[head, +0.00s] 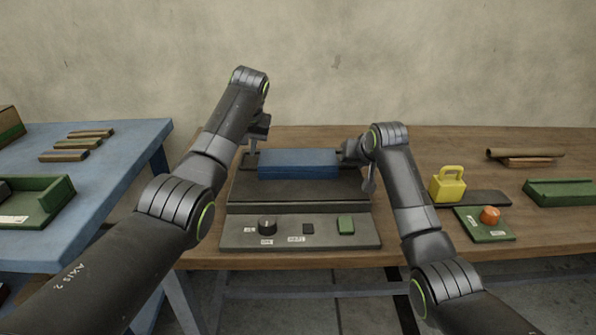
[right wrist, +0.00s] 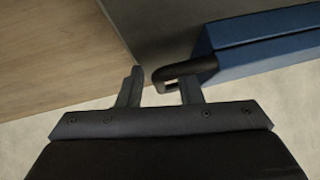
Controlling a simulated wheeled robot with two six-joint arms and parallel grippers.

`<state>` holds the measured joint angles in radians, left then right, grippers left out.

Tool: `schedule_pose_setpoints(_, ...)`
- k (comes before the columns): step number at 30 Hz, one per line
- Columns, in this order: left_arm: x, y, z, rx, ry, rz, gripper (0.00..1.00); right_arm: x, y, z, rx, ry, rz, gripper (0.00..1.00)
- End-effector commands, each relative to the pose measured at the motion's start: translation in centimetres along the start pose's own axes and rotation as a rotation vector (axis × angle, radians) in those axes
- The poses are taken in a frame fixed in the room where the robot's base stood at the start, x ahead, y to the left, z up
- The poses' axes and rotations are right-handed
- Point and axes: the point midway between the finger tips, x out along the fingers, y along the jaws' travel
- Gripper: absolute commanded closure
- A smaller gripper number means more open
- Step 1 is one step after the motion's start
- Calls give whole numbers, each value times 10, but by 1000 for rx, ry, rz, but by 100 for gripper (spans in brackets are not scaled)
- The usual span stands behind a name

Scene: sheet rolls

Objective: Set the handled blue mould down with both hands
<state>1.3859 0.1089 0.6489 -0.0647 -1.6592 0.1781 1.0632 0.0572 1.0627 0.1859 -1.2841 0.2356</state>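The blue mould (head: 298,163) is a long block lying level at the back of the dark machine (head: 300,190); I cannot tell for sure whether it rests on it. It has a dark handle at each end. My left gripper (head: 253,150) points down at the left handle, and its fingers are too small to read. My right gripper (head: 352,160) is at the right end. In the right wrist view the right gripper (right wrist: 160,88) has its fingers apart, with the black handle (right wrist: 185,71) reaching over one finger into the gap. The mould's blue end (right wrist: 255,42) shows beside it.
The machine's front panel (head: 300,238) has a black knob, a dark button and a green button. A yellow weight (head: 449,185), an orange knob on a green plate (head: 490,215) and a green tray (head: 562,192) stand right. A blue table (head: 110,190) stands left.

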Motion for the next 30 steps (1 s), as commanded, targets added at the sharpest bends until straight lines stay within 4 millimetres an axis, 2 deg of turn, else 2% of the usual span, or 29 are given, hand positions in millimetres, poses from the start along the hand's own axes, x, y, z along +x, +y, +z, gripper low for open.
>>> schedule_pose_setpoints(1, -14, 0, -2, 0, 7, 1, 68, 0, 0, 0, 0, 0, 0, 68)
schedule_pose_setpoints(6, -49, 0, -1, 0, 5, 1, 68, 0, 0, 0, 0, 0, 0, 68)
schedule_pose_setpoints(12, -77, 0, -1, 0, 3, 1, 68, 0, 0, 0, 0, 0, 0, 68)
schedule_pose_setpoints(20, -84, 0, 0, 1, 0, 0, 68, -8, 0, -1, 0, 2, 0, 68)
schedule_pose_setpoints(30, -84, 0, 0, 1, 1, 0, 68, -55, 0, -1, 0, 3, -1, 68)
